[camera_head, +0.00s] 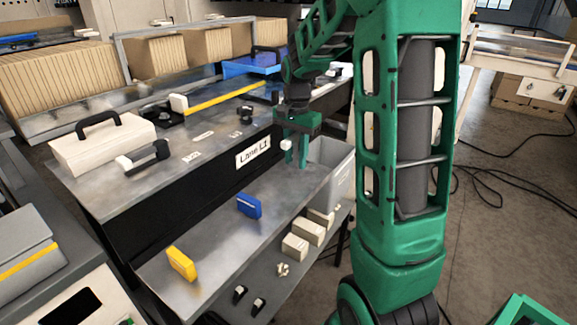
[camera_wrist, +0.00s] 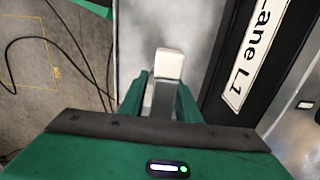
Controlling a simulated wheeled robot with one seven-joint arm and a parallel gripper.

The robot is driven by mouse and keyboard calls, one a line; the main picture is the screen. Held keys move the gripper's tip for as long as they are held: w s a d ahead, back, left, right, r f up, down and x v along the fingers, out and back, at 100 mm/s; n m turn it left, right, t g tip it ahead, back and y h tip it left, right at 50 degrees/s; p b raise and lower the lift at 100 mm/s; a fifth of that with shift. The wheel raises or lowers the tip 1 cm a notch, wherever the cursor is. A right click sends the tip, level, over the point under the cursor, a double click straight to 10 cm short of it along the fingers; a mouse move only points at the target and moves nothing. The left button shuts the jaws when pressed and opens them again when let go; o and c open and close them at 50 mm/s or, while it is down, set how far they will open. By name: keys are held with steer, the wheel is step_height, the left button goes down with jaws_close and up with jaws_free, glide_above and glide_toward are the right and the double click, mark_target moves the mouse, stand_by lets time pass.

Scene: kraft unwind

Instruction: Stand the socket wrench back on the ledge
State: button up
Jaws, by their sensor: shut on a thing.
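My gripper (camera_head: 296,160) hangs at the right end of the lower grey ledge (camera_head: 215,240), in front of the "Lane L1" label. In the wrist view my gripper (camera_wrist: 160,90) is shut on a grey bar with a pale, blocky end, which I take to be the socket wrench (camera_wrist: 168,65). Its pale end shows as a small white block in the head view (camera_head: 286,145). The wrench's lower part is hidden by the fingers, and I cannot tell whether it touches the ledge.
A blue block (camera_head: 249,206) and a yellow block (camera_head: 182,263) stand on the ledge, with bare surface between. A grey bin (camera_head: 335,168) is just right of my gripper. Several pale boxes (camera_head: 295,247) sit below the ledge. The black step (camera_head: 190,185) rises behind it.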

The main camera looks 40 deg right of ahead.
steer(key=shift+f, duration=1.15)
steer(key=shift+f, duration=0.1)
steer(key=o, duration=1.1)
steer(key=shift+c, duration=0.2)
